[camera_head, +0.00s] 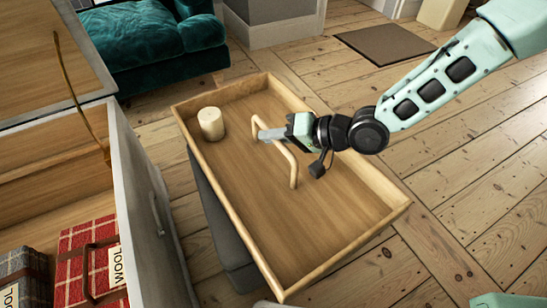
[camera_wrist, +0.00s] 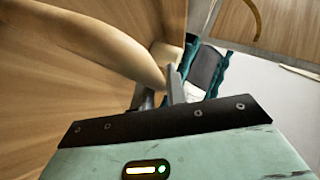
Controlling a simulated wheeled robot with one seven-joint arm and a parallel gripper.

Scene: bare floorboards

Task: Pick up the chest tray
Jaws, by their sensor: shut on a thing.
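The chest tray (camera_head: 340,245) is a shallow wooden tray with raised sides and a pale bar handle (camera_head: 291,165) across its inside. My gripper (camera_head: 268,135) reaches in from the right and is shut on the handle near its far end. In the wrist view the handle (camera_wrist: 105,38) runs close beside my gripper's fingers (camera_wrist: 162,92), with the wooden tray surface (camera_wrist: 40,90) behind it. The tray stands over a dark grey block; whether it touches the block cannot be told.
A pale cylinder (camera_head: 211,123) stands in the tray's far left corner. The open chest (camera_head: 135,190) at left holds a red plaid wool blanket (camera_head: 75,265) and a grey one (camera_head: 25,275). A teal sofa (camera_head: 150,40) is behind.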

